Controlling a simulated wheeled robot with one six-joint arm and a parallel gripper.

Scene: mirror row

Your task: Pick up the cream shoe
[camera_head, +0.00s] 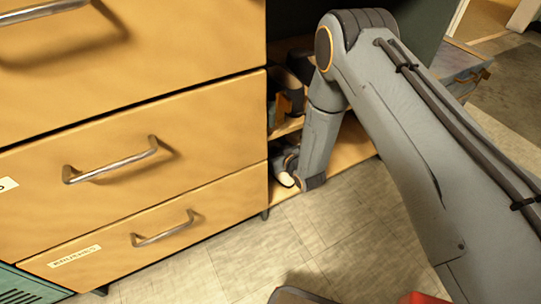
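My arm reaches down into a low open wooden shelf (345,151) beside the drawers. My gripper is at the lower shelf opening, mostly hidden behind my own wrist and the cabinet edge. A small pale thing (282,174) shows beside my wrist at the lower shelf. It may be part of the cream shoe, but too little shows to be sure. I cannot tell whether my fingers are open, shut or touching it.
A wooden drawer unit with metal handles (110,166) stands close on the left of the shelf. A teal vented panel (25,288) is at bottom left. A red object (422,298) shows at the bottom edge.

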